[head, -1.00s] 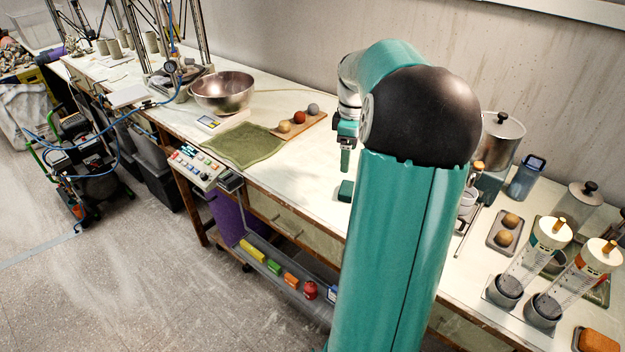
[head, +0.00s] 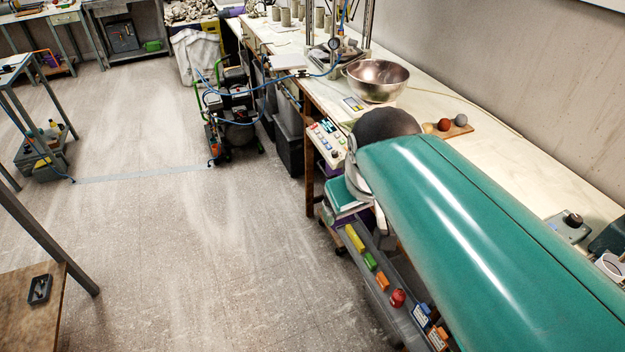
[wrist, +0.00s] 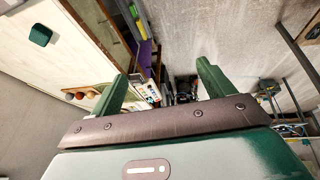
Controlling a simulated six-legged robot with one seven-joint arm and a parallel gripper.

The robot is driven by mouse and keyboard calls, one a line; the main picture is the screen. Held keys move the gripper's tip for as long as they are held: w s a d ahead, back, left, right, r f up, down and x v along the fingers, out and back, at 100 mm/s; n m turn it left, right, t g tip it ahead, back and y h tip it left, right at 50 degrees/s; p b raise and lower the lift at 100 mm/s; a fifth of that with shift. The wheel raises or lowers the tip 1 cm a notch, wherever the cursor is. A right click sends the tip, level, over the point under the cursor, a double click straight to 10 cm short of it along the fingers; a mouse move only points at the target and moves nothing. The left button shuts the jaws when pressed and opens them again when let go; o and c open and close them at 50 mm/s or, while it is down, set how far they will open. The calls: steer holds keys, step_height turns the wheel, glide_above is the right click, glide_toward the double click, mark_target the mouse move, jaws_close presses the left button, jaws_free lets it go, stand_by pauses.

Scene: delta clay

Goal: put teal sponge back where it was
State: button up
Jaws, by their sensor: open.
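The teal sponge (wrist: 40,35) is a small dark teal block lying on the pale bench top (wrist: 62,62), at the upper left of the wrist view. In the head view now I cannot see it; my arm covers much of that stretch of bench. My gripper (wrist: 162,72) is open, with nothing between its green fingers. The sponge lies apart from it, to the left of the fingers in the wrist view. My gripper does not show clearly in the head view.
A metal bowl (head: 376,80) and a wooden board with balls (head: 452,130) stand on the bench. A control box (head: 327,142) sits at its front edge. Below is a grey tray (head: 372,285) with coloured blocks. The floor (head: 190,230) to the left is open.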

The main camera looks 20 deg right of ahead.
steer(key=shift+m+t+y, duration=0.5)
steer(key=shift+t+y, duration=0.1)
steer(key=s+a, duration=0.2)
steer(key=s+a+f, duration=0.1)
steer(key=a, duration=0.1)
steer(key=shift+s+a+f, duration=0.2)
steer(key=shift+s, duration=0.15)
